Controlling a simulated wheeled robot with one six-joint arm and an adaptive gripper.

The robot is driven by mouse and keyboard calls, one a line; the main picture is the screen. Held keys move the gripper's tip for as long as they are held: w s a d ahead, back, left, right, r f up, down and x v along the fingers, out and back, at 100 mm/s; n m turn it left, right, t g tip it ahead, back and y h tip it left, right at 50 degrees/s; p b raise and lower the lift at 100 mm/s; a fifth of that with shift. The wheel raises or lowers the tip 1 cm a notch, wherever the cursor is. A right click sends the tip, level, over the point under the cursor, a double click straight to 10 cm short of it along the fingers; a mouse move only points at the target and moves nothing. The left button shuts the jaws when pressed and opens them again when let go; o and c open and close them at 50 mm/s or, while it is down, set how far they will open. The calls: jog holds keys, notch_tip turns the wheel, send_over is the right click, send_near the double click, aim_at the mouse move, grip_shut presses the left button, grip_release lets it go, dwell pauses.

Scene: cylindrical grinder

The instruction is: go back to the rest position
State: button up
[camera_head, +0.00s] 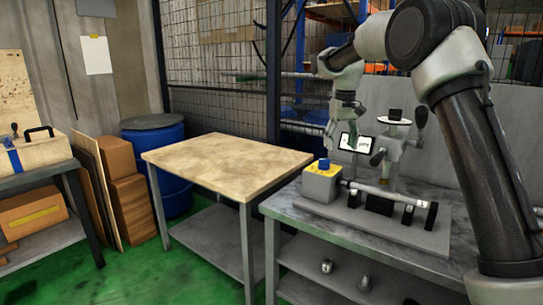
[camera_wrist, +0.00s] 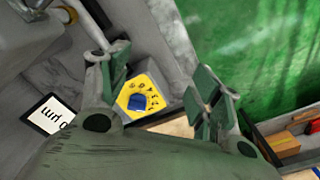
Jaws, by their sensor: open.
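My gripper (camera_head: 342,126) hangs above the grinder table, over the left end of the machine, behind and above the yellow control box (camera_head: 321,182). Its two green-padded fingers (camera_wrist: 160,65) are apart in the wrist view, with nothing held between them. The control box's yellow top with a blue knob (camera_wrist: 138,102) shows between and beyond the fingers. The grinder (camera_head: 392,200) stands on the grey table to the right of the box. A small display with text (camera_head: 356,143) stands behind the box, close to my gripper; it also shows in the wrist view (camera_wrist: 48,120).
A bare wooden-topped table (camera_head: 228,162) stands left of the grinder table. A wire mesh fence (camera_head: 213,70) and a grey panel (camera_head: 435,110) are behind. Green floor shows between the tables.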

jog(key=s+d+r+t, duration=0.1)
jog(key=s+d+r, duration=0.2)
jog(key=s, duration=0.4)
jog(key=s+d+r+m, duration=0.1)
jog(key=s+d+r, duration=0.2)
jog(key=s, duration=0.4)
jog(key=s+d+r+t, duration=0.1)
jog(key=s+d+r, duration=0.2)
jog(key=s, duration=0.4)
jog(key=s+d+f, duration=0.1)
jog(key=s+f, duration=0.1)
jog(key=s, duration=0.5)
jog(key=s+d+f+t, duration=0.1)
jog(key=s+d+f, duration=0.1)
jog(key=s, duration=0.5)
jog(key=s+d+f+t, duration=0.1)
jog(key=s+f, duration=0.3)
jog(key=s, duration=0.3)
jog(key=shift+s+d+m, duration=0.25)
jog(key=shift+d+m, duration=0.1)
jog(key=shift+m, duration=0.05)
jog(key=shift+r, duration=0.1)
